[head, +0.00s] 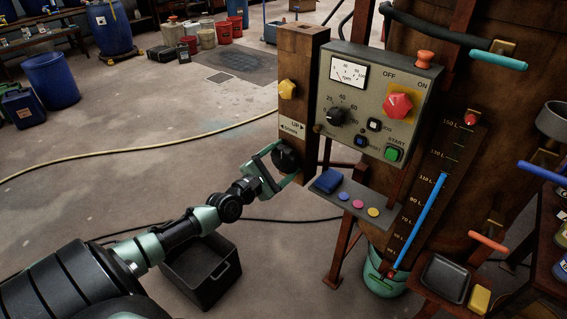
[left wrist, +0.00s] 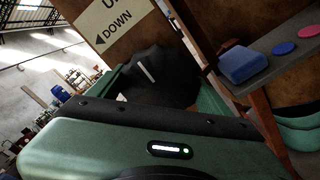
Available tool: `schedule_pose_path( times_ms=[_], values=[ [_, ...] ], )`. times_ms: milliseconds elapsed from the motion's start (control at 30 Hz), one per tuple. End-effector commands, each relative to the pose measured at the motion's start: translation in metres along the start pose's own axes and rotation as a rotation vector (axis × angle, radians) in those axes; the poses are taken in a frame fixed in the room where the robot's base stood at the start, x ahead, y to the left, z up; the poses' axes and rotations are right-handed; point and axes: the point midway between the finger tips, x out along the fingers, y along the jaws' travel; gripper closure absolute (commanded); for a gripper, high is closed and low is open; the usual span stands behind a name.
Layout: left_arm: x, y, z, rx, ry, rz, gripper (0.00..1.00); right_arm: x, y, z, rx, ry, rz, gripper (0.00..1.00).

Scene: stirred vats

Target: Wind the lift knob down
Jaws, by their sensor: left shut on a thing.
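The lift knob (head: 287,159) is black and round, on the wooden post below a label (head: 293,127) marked UP and DOWN. My left gripper (head: 278,165) is shut on it, with a green finger on either side. In the left wrist view the lift knob (left wrist: 160,75) has a ribbed edge and a white pointer line, which slants up and to the left. The gripper's green body (left wrist: 150,150) fills the lower part of that view. The label (left wrist: 112,22) shows above the knob, with an arrow beside DOWN. My right gripper is not seen.
The control panel (head: 362,75) juts out above and right of the knob. A small shelf (head: 340,212) with a blue block and colored discs is close at the right. A black crate (head: 202,270) stands on the floor below my arm.

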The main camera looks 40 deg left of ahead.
Motion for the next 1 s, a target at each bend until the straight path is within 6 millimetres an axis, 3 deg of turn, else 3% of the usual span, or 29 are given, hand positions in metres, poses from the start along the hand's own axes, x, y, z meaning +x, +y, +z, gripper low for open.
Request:
schedule_pose_path(
  times_ms=[600,633,700,1000],
  values=[
    [-0.0006,-0.0029,-0.0006,-0.051,0.002,-0.006,0.61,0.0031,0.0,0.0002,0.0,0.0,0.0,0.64],
    [-0.0006,-0.003,-0.0006,-0.051,0.002,-0.006,0.18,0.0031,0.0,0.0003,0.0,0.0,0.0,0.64],
    [-0.0005,-0.0027,-0.0005,-0.05,0.002,-0.005,0.0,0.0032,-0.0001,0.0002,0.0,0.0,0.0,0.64],
    [-0.0021,-0.0012,-0.0005,-0.045,0.001,-0.002,0.0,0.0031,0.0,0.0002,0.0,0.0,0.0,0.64]
  ],
)
